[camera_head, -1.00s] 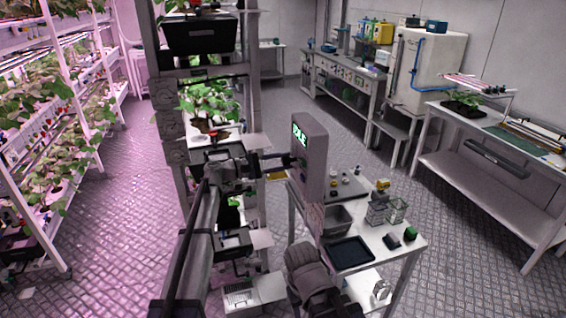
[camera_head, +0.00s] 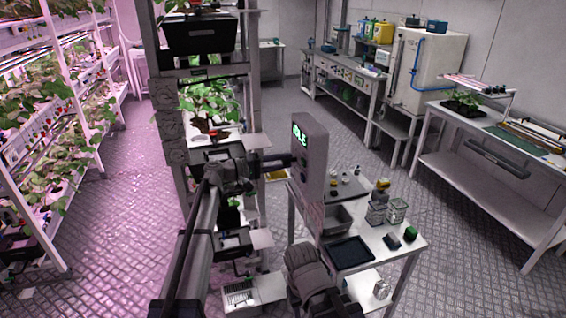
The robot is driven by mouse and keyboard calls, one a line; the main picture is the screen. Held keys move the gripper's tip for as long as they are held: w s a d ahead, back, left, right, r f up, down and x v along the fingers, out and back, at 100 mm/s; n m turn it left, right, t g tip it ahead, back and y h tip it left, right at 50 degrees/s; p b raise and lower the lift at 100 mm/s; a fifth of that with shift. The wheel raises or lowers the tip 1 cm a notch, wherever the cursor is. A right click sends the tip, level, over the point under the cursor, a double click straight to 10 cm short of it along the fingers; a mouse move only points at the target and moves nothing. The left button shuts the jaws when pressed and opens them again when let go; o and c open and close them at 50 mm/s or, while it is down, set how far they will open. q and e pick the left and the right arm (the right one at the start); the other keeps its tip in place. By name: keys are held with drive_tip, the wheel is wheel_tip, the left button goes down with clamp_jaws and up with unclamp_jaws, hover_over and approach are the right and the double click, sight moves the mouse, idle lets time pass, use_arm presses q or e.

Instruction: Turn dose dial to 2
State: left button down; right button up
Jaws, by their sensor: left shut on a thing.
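A grey upright control box (camera_head: 312,150) stands at the left end of the white work table. Its narrow left face carries a lit green display (camera_head: 299,134) that seems to read IDLE. My left gripper (camera_head: 291,160) is at this face, just below the display, and is shut on a small part there. This part is at the place of a dose dial, but the jaws hide it, so its setting and numbers cannot be read. My right arm's dark wrist (camera_head: 308,270) shows low in the middle, in front of the table; its fingers are not seen.
The white table (camera_head: 399,262) holds a black tray (camera_head: 349,253), a grey bin (camera_head: 337,219), clear containers (camera_head: 397,209) and a small green block (camera_head: 410,233). A plant rack stands left of the box. The floor to the right is clear.

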use_arm(q)
drive_tip(key=shift+m, duration=0.5)
drive_tip(key=c, duration=0.5)
unclamp_jaws()
drive_tip(key=v, duration=0.7)
drive_tip(key=shift+s+a, duration=0.15)
drive_tip(key=shift+a, duration=0.2)
